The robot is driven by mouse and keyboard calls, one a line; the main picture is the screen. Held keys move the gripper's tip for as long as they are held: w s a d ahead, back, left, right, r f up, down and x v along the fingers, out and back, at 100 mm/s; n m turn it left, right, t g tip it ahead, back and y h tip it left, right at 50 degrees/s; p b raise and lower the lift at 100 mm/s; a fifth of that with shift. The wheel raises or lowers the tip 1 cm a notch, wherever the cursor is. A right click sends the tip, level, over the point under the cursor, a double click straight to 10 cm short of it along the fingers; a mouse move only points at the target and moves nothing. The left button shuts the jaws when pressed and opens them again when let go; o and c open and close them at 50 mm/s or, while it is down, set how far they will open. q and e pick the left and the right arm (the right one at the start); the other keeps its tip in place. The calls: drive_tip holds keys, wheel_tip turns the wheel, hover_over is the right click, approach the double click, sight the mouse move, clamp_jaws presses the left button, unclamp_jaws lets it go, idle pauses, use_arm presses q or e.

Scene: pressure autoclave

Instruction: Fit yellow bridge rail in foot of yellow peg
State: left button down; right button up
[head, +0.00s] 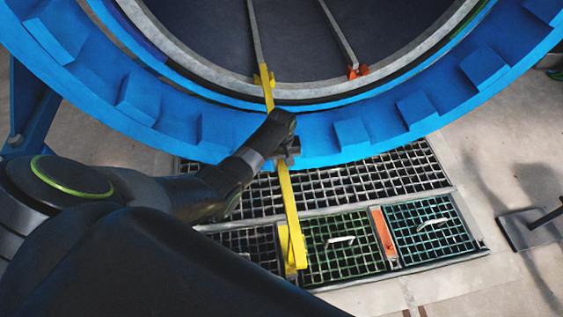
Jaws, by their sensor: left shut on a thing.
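The yellow bridge rail (288,196) is a long thin bar running from the autoclave's lower rim down over the floor grates. My left gripper (288,150) is shut on it around the upper middle. Its upper end lies at a yellow bracket (264,76) on the rim, where a grey inner rail begins. Its lower end overlaps a yellow block (285,245) at the grates, likely the yellow peg's foot; I cannot tell whether the rail sits in it or above it. My right gripper is not in view.
The blue toothed autoclave ring (350,135) arches across the top. A second grey rail ends at an orange bracket (357,71). An orange strip (383,234) lies between a green grate (340,262) and a teal grate (432,238), both with pale handles. A grey plate (530,230) stands at right.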

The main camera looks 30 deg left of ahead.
use_arm(q)
drive_tip(key=shift+r+p, duration=0.1)
drive_tip(key=shift+p, duration=0.9)
idle(1.9)
drive_tip(key=shift+f+b, duration=0.95)
drive_tip(key=shift+f, duration=0.3)
idle(0.9)
drive_tip(key=shift+r, duration=0.1)
drive_tip(key=shift+r+p, duration=1.35)
drive_tip(key=shift+p, duration=0.15)
drive_tip(key=shift+w+f, duration=0.1)
drive_tip(key=shift+f, duration=0.1)
idle(1.2)
